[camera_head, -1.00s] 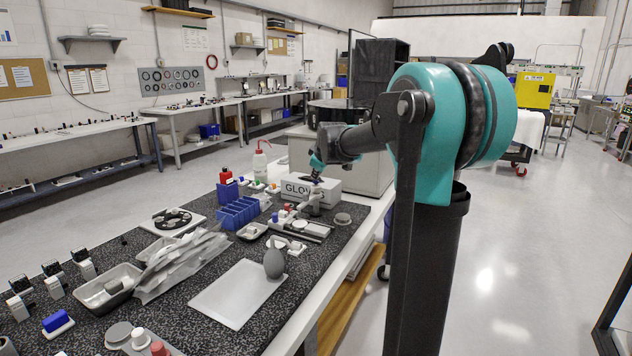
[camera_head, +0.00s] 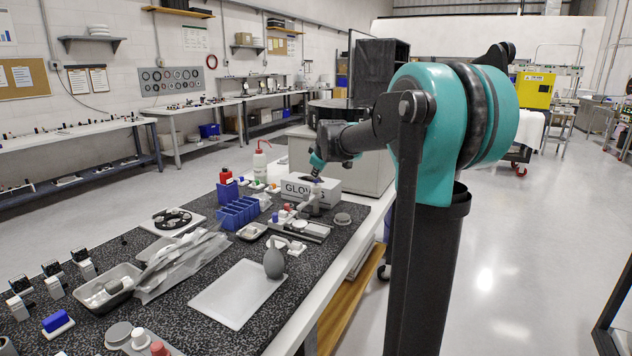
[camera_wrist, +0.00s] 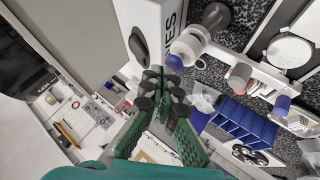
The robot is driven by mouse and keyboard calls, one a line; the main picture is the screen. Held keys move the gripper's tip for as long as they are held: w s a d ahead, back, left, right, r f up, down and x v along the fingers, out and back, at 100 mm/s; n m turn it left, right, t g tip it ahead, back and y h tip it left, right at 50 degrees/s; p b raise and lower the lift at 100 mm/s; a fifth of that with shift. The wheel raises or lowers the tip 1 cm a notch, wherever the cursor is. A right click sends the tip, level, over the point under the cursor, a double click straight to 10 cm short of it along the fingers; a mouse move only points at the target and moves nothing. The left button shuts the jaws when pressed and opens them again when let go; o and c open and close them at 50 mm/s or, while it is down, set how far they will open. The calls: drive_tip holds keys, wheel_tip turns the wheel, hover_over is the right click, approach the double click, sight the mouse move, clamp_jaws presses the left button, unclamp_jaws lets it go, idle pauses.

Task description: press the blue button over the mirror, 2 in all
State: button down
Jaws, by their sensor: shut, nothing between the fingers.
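The mirror fixture stands near the far end of the dark mat, with a pale round mirror disc (camera_wrist: 290,52) in the wrist view. A white cylinder (camera_wrist: 188,46) with a blue button (camera_wrist: 175,62) on its end sits on the fixture's post beside the disc. The blue button shows small at the post's top in the head view (camera_head: 317,181). My gripper (camera_wrist: 163,88) is shut and empty, its dark fingertips close to the button in the wrist view. In the head view my gripper (camera_head: 316,172) is just above the post. I see no clear contact.
A white box marked GLOVES (camera_head: 326,194) stands right behind the fixture. A red knob (camera_wrist: 238,75) and another blue knob (camera_wrist: 282,105) are on the fixture's side. Blue bins (camera_head: 238,213), a grey blower bulb (camera_head: 274,262) and a white sheet (camera_head: 238,294) lie nearer.

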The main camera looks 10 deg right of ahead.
sight(316, 180)
drive_tip(key=shift+r, duration=0.45)
drive_tip(key=shift+r, duration=2.5)
wheel_tip(316, 180, up, 4)
drive_tip(key=shift+f, duration=0.1)
idle(0.3)
drive_tip(key=shift+f, duration=4.4)
drive_tip(key=shift+f, duration=0.1)
